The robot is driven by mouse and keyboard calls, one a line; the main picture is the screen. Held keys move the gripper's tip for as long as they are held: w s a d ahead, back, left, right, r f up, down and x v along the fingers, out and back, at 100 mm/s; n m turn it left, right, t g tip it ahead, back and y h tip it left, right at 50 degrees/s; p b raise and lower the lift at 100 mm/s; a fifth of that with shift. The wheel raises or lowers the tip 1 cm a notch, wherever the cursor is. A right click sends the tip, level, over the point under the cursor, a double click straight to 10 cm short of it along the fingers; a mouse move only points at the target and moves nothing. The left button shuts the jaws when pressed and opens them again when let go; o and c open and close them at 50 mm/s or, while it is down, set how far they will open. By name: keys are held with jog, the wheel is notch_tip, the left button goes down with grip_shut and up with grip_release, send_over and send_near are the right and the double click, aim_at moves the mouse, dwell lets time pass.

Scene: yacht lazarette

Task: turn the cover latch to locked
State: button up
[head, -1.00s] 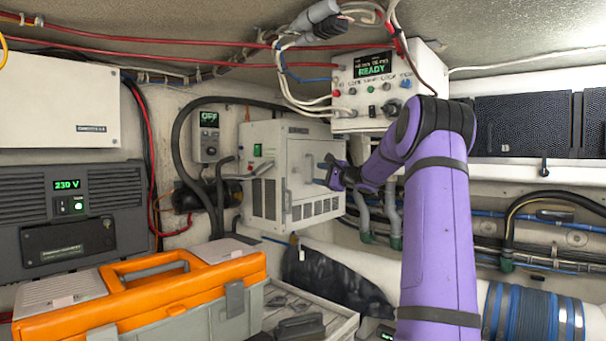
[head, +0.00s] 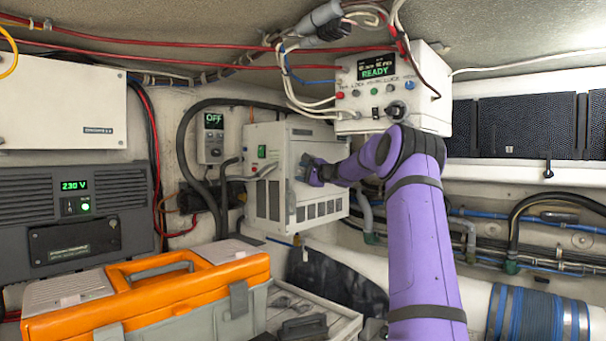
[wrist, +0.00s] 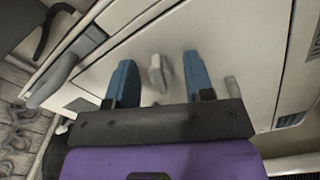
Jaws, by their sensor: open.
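The cover latch (wrist: 158,72) is a small pale grey knob on the white cover panel, in the upper middle of the wrist view. My gripper (wrist: 158,78) is open, with one blue finger on each side of the latch and visible gaps between. The cover is on the front of the white unit (head: 270,205), left of centre in the head view. There my gripper (head: 305,170) is at the unit's front face and hides the latch. Whether the fingertips touch the panel cannot be told.
A white control box (head: 375,120) with a green READY display hangs above my arm. An orange-lidded toolbox (head: 140,295) stands at the lower left. A black hose (head: 178,150) loops left of the unit. A grey handle (wrist: 50,80) projects at the wrist view's left.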

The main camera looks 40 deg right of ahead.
jog(key=shift+w, duration=0.1)
jog(key=shift+c, duration=0.2)
grip_shut()
jog(key=m, duration=0.6)
jog(key=shift+m, duration=0.4)
jog(key=m, duration=0.6)
jog(key=shift+m, duration=0.4)
